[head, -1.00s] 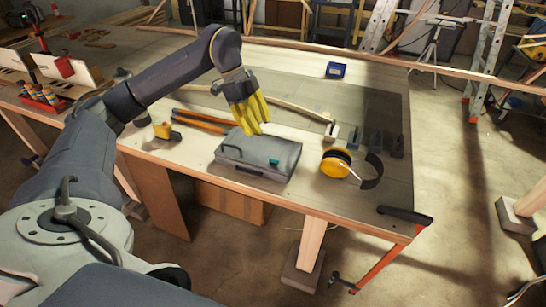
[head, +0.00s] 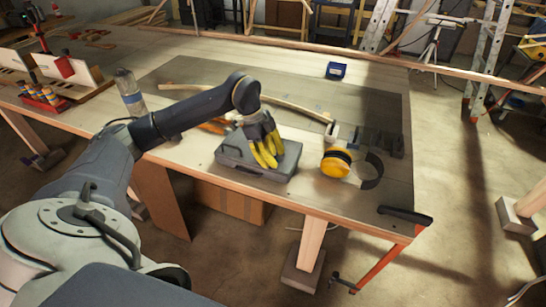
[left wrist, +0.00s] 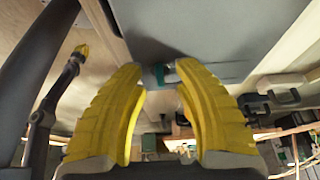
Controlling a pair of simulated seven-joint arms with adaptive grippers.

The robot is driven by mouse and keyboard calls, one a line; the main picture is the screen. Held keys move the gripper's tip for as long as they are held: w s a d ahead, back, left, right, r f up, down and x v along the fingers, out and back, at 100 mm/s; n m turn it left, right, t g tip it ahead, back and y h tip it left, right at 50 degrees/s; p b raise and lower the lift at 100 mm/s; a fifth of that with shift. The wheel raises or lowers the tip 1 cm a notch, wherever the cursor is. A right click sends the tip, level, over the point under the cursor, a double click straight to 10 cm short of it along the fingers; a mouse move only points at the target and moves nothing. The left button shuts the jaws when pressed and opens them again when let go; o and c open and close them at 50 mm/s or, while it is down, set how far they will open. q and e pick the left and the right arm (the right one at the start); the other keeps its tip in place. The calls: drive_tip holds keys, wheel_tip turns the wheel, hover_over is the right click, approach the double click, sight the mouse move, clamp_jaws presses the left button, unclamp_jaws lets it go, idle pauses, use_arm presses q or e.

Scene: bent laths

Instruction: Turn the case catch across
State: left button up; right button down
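The grey case (head: 232,155) lies flat near the front edge of the bench. Its small teal catch (left wrist: 160,73) shows in the left wrist view, on the case, between my left fingertips. In the head view my left gripper (head: 265,160) comes down over the right half of the case and hides the catch. Its yellow fingers are apart, one on each side of the catch; whether they touch it I cannot tell. What looks like my right gripper (left wrist: 80,50) is small and far at the left of the left wrist view, clear of the case.
Yellow ear muffs (head: 336,163) lie right of the case. A bent lath (head: 290,105) and dark blocks (head: 380,141) lie behind. A blue box (head: 336,70) stands farther back. A clamp (head: 404,215) sits at the front right corner.

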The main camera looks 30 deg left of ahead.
use_arm(q)
drive_tip(key=shift+c, duration=0.4)
clamp_jaws()
drive_tip(key=shift+m, duration=0.3)
drive_tip(key=m+g, duration=0.1)
drive_tip(key=m, duration=0.2)
drive_tip(key=m+g, duration=0.1)
drive_tip(key=m, duration=0.1)
drive_tip(key=shift+w+m+g, duration=0.2)
drive_tip(key=shift+m+g, duration=0.1)
drive_tip(key=shift+m, duration=0.1)
drive_tip(key=m, duration=0.2)
drive_tip(key=m+g+y, duration=0.1)
drive_tip(key=m, duration=0.2)
drive_tip(key=shift+d+g+y, duration=0.15)
drive_tip(key=shift+g+y, duration=0.15)
drive_tip(key=m+y, duration=0.1)
drive_tip(key=m, duration=0.2)
drive_tip(key=m+g+y, duration=0.1)
drive_tip(key=m, duration=0.2)
drive_tip(key=shift+d+m, duration=0.1)
drive_tip(key=shift+m, duration=0.2)
